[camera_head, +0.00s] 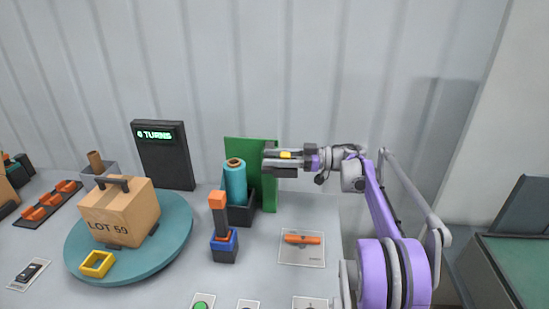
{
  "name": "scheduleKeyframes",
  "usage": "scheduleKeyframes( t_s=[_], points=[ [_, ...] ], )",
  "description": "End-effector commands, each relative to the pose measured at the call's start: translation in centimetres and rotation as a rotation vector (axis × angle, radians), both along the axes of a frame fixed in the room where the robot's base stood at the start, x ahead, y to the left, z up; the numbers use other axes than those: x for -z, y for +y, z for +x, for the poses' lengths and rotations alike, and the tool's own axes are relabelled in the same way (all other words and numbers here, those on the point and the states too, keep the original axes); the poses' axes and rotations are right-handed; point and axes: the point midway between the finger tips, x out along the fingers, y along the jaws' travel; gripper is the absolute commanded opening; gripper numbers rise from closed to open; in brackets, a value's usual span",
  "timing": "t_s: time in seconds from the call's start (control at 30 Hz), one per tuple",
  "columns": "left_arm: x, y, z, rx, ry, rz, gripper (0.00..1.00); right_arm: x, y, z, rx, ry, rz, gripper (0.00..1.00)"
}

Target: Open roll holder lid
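The roll holder (240,216) is a dark box at the centre of the table. A teal roll (236,184) with a brown core stands upright in it. A green panel, which looks like its lid (240,149), stands upright behind the roll. My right gripper (268,160) comes in from the right at the height of the panel's upper part. Its two dark fingers are apart, one above the other, and their tips overlap the panel's right side in the picture. I cannot tell whether they touch it. My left gripper is out of view.
An orange-topped post (219,215) stands just in front of the holder. On the left are a teal turntable (180,238) with a cardboard box (120,215) and a yellow frame (97,264). A dark display (163,158) stands behind. An orange handle (302,239) lies to the right.

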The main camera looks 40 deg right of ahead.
Motion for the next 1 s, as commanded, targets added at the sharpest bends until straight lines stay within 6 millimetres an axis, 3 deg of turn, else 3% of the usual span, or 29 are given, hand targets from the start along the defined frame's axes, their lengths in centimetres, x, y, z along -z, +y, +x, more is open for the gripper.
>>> scheduleKeyframes(
  t_s=[0.43,0.8,1.0],
  points=[
    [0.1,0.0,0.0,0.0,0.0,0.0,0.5,0.0,-0.6,-0.4,0.003,0.001,-0.001,0.68],
    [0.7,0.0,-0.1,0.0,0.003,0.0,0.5,0.1,-6.0,-4.7,0.004,0.0,-0.001,0.68],
    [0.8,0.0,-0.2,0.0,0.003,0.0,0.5,0.0,-8.0,-6.3,0.002,0.0,0.0,0.68]
  ],
)
